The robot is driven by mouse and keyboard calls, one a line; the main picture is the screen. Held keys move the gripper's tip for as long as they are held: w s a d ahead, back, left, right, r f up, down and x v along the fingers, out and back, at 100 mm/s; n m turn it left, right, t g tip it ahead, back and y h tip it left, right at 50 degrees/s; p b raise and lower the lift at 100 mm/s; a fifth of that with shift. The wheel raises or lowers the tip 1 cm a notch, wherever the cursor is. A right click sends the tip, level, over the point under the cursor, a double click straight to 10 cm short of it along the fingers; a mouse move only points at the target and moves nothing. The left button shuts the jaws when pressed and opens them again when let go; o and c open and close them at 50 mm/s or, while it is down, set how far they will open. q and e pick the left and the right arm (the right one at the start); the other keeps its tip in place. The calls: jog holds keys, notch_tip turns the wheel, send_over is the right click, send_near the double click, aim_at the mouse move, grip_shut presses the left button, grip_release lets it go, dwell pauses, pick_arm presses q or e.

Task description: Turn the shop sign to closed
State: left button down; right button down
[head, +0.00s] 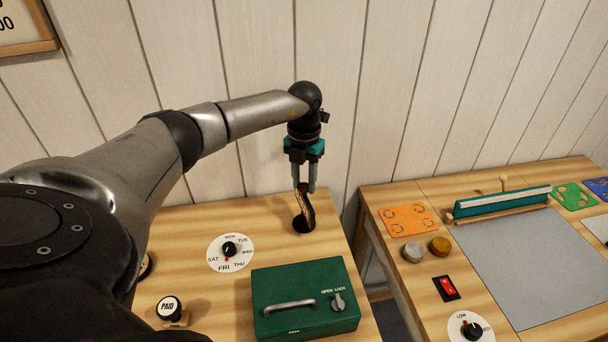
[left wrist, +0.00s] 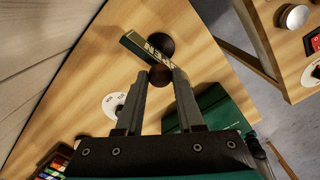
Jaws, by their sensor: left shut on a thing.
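My left gripper (head: 305,188) points down and is shut on the upper part of a narrow upright piece (head: 306,206), seen nearly edge-on. In the left wrist view the gripper (left wrist: 160,77) has its fingertips at a small green plate with a cream lettered face (left wrist: 143,50), likely the shop sign; its wording is too small to read surely. The piece stands over a dark round base (head: 303,224) near the back right of the left table. My right gripper is not in view.
A green cash box (head: 300,310) stands in front, with a white day dial (head: 230,252) and a PAID stamp (head: 170,308) to its left. A gap separates the right table, which holds a grey mat (head: 530,262). A plank wall stands behind.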

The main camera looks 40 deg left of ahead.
pick_arm(q)
jog(key=n+p, duration=0.1)
jog(key=n, duration=0.1)
jog(key=n+p, duration=0.1)
jog(key=shift+r+n, duration=0.2)
jog(key=shift+n, duration=0.2)
jog(key=n+p, duration=0.2)
jog(key=n, duration=0.2)
jog(key=shift+n+p, duration=0.3)
jog(key=shift+p, duration=0.1)
jog(key=n+p, duration=0.2)
jog(key=n, duration=0.1)
jog(key=shift+n, duration=0.3)
jog(key=shift+f+n+p, duration=0.1)
jog(key=shift+n+p, duration=1.1)
jog(key=shift+n, duration=0.6)
jog(key=c, duration=0.5)
grip_release()
